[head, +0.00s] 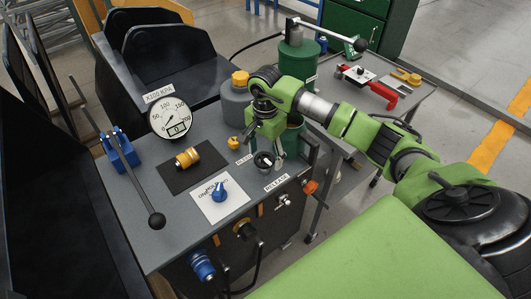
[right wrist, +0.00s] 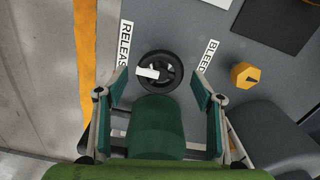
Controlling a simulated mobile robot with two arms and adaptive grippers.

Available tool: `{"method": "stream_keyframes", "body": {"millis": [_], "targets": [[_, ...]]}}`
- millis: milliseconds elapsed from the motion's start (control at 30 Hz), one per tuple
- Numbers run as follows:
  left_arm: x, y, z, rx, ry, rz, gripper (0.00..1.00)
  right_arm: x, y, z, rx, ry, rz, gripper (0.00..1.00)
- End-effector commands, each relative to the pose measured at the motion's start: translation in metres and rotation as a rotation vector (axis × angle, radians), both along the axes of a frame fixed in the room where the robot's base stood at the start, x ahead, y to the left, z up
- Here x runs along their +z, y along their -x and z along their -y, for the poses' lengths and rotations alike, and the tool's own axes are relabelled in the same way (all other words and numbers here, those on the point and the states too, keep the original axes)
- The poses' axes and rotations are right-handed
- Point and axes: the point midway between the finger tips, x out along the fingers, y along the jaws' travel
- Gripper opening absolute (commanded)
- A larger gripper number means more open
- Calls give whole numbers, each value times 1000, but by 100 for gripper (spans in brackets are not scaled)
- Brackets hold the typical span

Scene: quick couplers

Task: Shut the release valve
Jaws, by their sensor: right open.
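The release valve is a black handwheel with a white marker on it, flat on the grey panel; it shows clearly in the right wrist view (right wrist: 172,84) beside the RELEASE label (right wrist: 124,43). In the head view the wheel (head: 263,161) is partly hidden by my right gripper (head: 265,156). That gripper is open, pointing down over the wheel. In the right wrist view its fingers (right wrist: 160,86) stand on either side of the wheel's near edge, apart from it. Whether they touch it in the head view I cannot tell. My left gripper is not in view.
A yellow BLEED knob (right wrist: 245,76) sits close by. A blue knob (head: 219,191), a yellow coupler (head: 187,158), a gauge (head: 170,118) and a long black lever (head: 156,219) are on the panel. A dark green container (right wrist: 155,127) and a grey one (head: 235,108) stand close to the gripper.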

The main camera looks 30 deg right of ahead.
Motion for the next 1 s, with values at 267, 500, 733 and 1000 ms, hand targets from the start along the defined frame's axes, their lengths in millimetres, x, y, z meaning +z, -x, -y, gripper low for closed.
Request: {"method": "stream_keyframes", "body": {"millis": [267,500,733,1000], "targets": [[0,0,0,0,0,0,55,0,0,0,0,0,0,23],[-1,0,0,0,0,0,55,0,0,0,-6,0,0,23],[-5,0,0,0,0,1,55,-1,0,1,-72,1,0,23],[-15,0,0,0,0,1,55,-1,1,1,-272,1,1,23]]}}
